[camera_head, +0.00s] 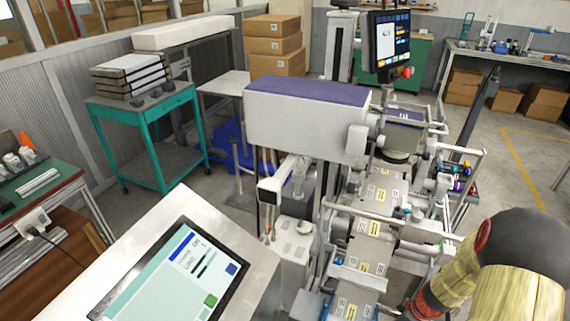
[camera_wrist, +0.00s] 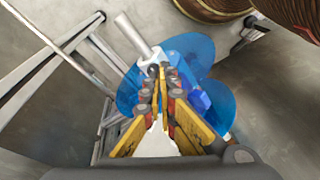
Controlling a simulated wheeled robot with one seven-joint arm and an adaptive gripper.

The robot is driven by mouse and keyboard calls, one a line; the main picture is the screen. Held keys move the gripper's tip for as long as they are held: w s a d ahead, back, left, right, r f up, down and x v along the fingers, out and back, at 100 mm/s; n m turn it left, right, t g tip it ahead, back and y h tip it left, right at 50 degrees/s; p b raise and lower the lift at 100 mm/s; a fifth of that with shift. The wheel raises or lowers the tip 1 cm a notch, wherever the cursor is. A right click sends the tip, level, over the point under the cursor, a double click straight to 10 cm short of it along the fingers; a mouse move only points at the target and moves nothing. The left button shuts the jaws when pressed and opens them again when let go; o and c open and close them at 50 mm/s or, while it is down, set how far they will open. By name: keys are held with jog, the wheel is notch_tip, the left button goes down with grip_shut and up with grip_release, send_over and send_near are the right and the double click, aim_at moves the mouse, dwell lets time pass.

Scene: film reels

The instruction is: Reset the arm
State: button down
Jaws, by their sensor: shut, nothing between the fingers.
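My gripper (camera_wrist: 160,72) shows in the wrist view with its yellow fingers drawn together at the tips and nothing held. Behind the fingers, blue round reel discs (camera_wrist: 195,50) sit by a light metal spindle (camera_wrist: 133,33). The fingertips overlap the blue discs in the picture; I cannot tell whether they touch. The gripper's fingers cannot be made out in the head view.
A labelling machine (camera_head: 300,112) with metal rails and a label web (camera_head: 372,222) fills the middle. A touchscreen panel (camera_head: 170,275) is at the front left. A green cart (camera_head: 145,118) and cardboard boxes (camera_head: 275,45) stand behind. Metal frame bars (camera_wrist: 60,65) lie left of the fingers.

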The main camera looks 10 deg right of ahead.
jog(key=s+a+r+m+t+p, duration=0.1)
jog(key=a+r, duration=0.6)
jog(key=r, duration=0.8)
jog(key=s+a+r+m+t+h+p, duration=0.1)
jog(key=a+r, duration=0.6)
jog(key=r, duration=0.8)
jog(key=s+a+r+m+t+h+p, duration=0.1)
jog(key=a+r, duration=0.6)
jog(key=r, duration=0.8)
jog(key=s+m+t+p, duration=0.1)
jog(key=s+m, duration=0.1)
jog(key=shift+m+t, duration=0.3)
